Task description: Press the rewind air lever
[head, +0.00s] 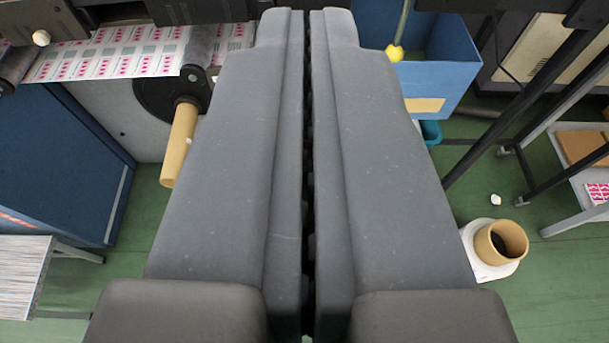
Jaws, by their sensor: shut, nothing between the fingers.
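My gripper (307,14) fills the middle of the head view, its two long grey fingers lying side by side with only a thin dark gap. It is shut and empty, with the tips at the top edge of the picture. I cannot pick out the rewind air lever for certain. A small pale round knob (41,38) sits on dark machine parts at the upper left, apart from my gripper. A dark rewind hub with a tan core (181,140) projects below the printed web (130,52). The fingers hide what lies behind them.
A blue cabinet (60,150) stands at left, with stacked sheets (22,268) below it. A tan roll (500,242) and a cart (575,180) stand right. Green floor shows between them.

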